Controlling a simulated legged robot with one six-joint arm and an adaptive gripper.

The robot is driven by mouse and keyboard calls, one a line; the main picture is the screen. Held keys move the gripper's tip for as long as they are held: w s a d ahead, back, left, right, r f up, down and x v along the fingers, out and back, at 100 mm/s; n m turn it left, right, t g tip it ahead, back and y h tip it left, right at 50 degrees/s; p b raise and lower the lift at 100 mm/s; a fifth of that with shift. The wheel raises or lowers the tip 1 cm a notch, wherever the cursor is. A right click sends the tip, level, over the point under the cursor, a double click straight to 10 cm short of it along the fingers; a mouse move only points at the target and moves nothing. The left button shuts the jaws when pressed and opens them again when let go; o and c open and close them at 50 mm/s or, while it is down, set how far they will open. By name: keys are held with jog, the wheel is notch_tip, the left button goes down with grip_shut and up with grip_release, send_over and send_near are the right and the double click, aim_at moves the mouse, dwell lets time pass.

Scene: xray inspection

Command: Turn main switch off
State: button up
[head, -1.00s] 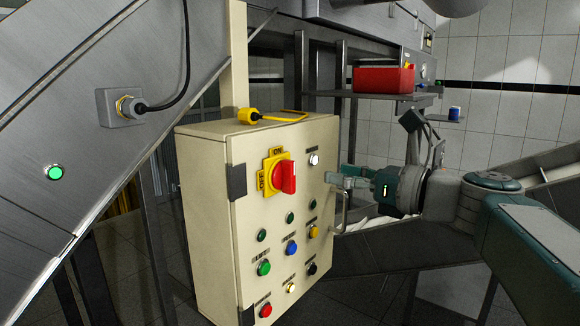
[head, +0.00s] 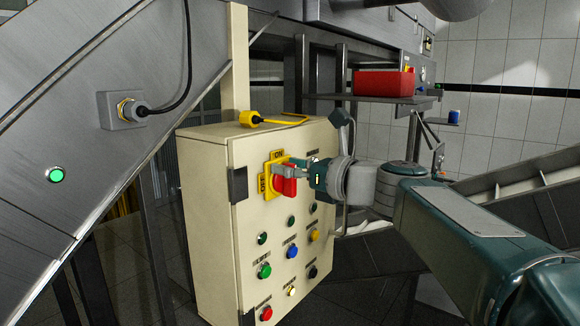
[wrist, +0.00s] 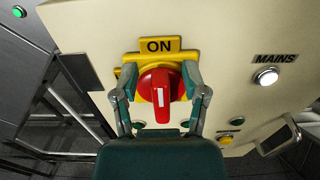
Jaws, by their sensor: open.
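The main switch is a red rotary knob (head: 286,187) on a yellow plate (head: 268,186) marked ON and OFF, at the upper front of a cream control box (head: 205,200). In the wrist view the red knob (wrist: 160,88) has its white mark in line with the ON label (wrist: 159,45). My gripper (head: 291,170) is at the switch. In the wrist view my gripper (wrist: 160,85) is open, with one finger on each side of the knob. I cannot tell whether the fingers touch it. Part of the yellow plate is hidden behind the fingers.
Several push buttons, including a green (head: 264,271) and a blue one (head: 291,252), sit below the switch. A white MAINS lamp (wrist: 267,76) is lit to its right.

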aim_at(271, 185)
grip_shut()
jog(key=shift+f, duration=0.1)
jog(key=shift+f, duration=0.15)
jog(key=shift+n, duration=0.3)
jog(key=n, duration=0.4)
jog(key=s+a+f+n, duration=0.1)
jog(key=n, duration=0.3)
jog(key=s+n, duration=0.1)
jog(key=n, duration=0.3)
jog(key=shift+a+f+n, duration=0.2)
jog(key=shift+f+n, duration=0.1)
jog(key=shift+f, duration=0.05)
jog(key=shift+s+f+n, duration=0.1)
jog(key=shift+f+n, duration=0.15)
jog(key=shift+n, duration=0.9)
jog(key=shift+f+n, duration=0.2)
jog(key=shift+n, duration=0.95)
